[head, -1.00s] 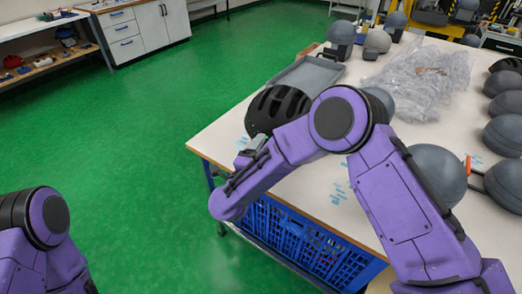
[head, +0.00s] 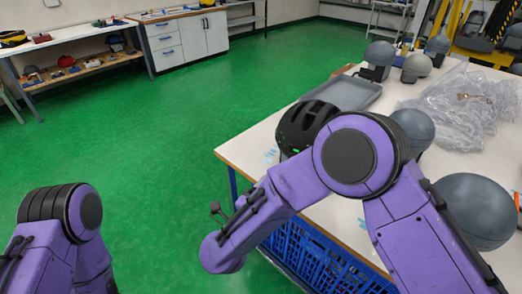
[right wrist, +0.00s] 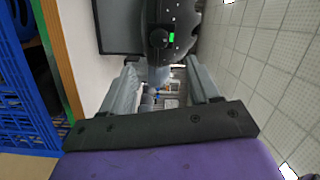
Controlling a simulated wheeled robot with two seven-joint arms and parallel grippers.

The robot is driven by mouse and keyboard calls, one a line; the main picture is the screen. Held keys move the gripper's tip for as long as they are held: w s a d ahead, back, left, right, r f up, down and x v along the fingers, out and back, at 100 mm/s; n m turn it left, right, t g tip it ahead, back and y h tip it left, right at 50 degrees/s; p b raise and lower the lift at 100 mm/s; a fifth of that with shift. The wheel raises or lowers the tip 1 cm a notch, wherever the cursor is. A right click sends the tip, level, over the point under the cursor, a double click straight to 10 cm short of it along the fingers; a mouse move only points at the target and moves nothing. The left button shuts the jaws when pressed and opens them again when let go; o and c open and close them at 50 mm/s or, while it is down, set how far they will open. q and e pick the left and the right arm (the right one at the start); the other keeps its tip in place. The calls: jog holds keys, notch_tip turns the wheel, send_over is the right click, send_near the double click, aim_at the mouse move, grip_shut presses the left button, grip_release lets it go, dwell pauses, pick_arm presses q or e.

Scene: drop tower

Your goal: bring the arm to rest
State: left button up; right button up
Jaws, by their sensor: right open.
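My right arm crosses the head view from the lower right, its elbow in front of the table and its forearm reaching down-left past the table's near corner. In the right wrist view my right gripper (right wrist: 165,90) is open, with nothing between its fingers. Its fingers are hidden or unclear in the head view. A black vented helmet (head: 300,122) with a small green light sits on the white table (head: 250,143), partly behind my arm. It also shows in the right wrist view (right wrist: 182,25), beyond the fingertips. My left arm shows only at the lower left; its gripper is out of view.
A grey tray (head: 345,93) lies behind the helmet. Grey round headforms (head: 478,210) and crumpled clear plastic (head: 460,105) occupy the table's right part. A blue crate (head: 318,258) is below the tabletop. Green floor (head: 170,130) is open on the left; a shelf bench (head: 75,55) stands beyond.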

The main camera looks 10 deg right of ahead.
jog(key=s+d+f+n+g+y, duration=0.1)
jog(key=s+d+f+n+y, duration=0.15)
jog(key=f+n, duration=0.3)
jog(key=s+d+f+n+g+y, duration=0.1)
jog(key=d+f+n+y, duration=0.1)
jog(key=f+n+y, duration=0.35)
jog(key=s+d+f+n+g+y, duration=0.15)
jog(key=f+n, duration=0.25)
jog(key=f, duration=0.4)
jog(key=s+d+f+g, duration=0.3)
jog(key=s+d+f, duration=0.2)
jog(key=s, duration=0.6)
jog(key=s+d+f+n+g, duration=0.1)
jog(key=s+d+f+g, duration=0.3)
jog(key=s+d, duration=0.5)
jog(key=s+f+h, duration=0.1)
jog(key=s, duration=0.1)
jog(key=shift+s+d, duration=0.35)
jog(key=shift+s, duration=0.05)
